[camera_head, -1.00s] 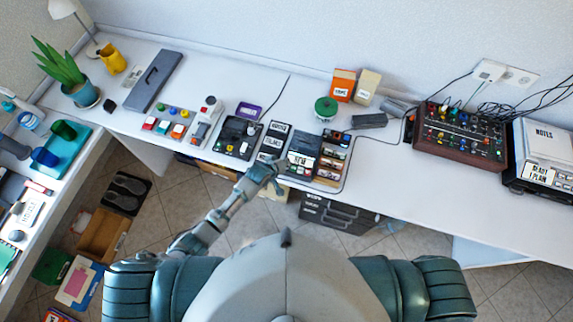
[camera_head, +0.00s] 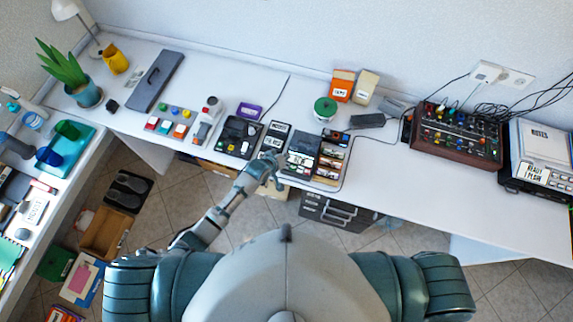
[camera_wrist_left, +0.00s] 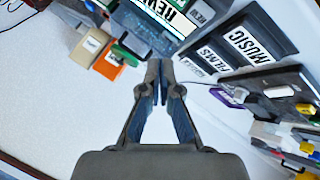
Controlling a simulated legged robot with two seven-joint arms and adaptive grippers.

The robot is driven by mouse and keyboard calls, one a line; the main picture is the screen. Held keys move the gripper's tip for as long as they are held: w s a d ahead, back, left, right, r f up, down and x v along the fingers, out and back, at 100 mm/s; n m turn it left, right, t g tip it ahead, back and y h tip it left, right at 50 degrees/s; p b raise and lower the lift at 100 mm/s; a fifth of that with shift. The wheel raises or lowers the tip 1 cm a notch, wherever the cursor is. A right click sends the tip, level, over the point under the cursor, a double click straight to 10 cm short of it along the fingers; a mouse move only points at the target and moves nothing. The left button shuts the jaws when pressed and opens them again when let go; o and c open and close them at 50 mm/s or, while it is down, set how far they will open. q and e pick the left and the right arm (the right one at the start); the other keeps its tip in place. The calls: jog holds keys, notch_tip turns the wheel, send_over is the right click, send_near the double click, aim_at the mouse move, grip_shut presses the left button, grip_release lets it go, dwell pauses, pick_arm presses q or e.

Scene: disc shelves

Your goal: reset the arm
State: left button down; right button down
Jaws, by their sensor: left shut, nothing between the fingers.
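My left arm (camera_head: 225,210) reaches up from the left toward the desk's front edge. My left gripper (camera_head: 273,170) is shut and empty near that edge, by the black disc holders. In the left wrist view the gripper (camera_wrist_left: 160,75) has its fingertips together with nothing between them. Ahead of it there is a dark holder with a white "MUSIC" label (camera_wrist_left: 250,43), beside a "FILMS" label (camera_wrist_left: 218,52). My right gripper is not in view.
A white desk (camera_head: 420,190) runs along the wall. A mixer (camera_head: 455,132) and a white device (camera_head: 545,143) stand at right. An orange box (camera_head: 341,85) and a green-lidded tub (camera_head: 325,109) stand behind the holders. A black tray (camera_head: 238,137) lies left of them.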

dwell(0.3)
pick_arm(q)
jog(key=s+a+r+m+g+y, duration=0.2)
jog(key=s+a+r+y, duration=0.15)
jog(key=s+a, duration=0.9)
jog(key=s+a+r+m+g+y, duration=0.2)
jog(key=s+a+r, duration=0.3)
jog(key=s+a, duration=0.7)
jog(key=s+d+f+g+b, duration=0.1)
jog(key=s+d+f+b, duration=0.15)
jog(key=f, duration=1.35)
jog(key=s+d+f+b, duration=0.1)
jog(key=s+f+b, duration=0.15)
jog(key=f, duration=1.35)
jog(key=s+a+f+b, duration=0.1)
jog(key=s+f+b, duration=0.1)
jog(key=s+f, duration=0.6)
jog(key=s+a+f+g+b, duration=0.1)
jog(key=s+f+b, duration=0.1)
jog(key=s+f, duration=0.6)
notch_tip(320, 180, down, 4)
jog(key=shift+s+a+r, duration=0.1)
jog(key=shift+s+a, duration=0.3)
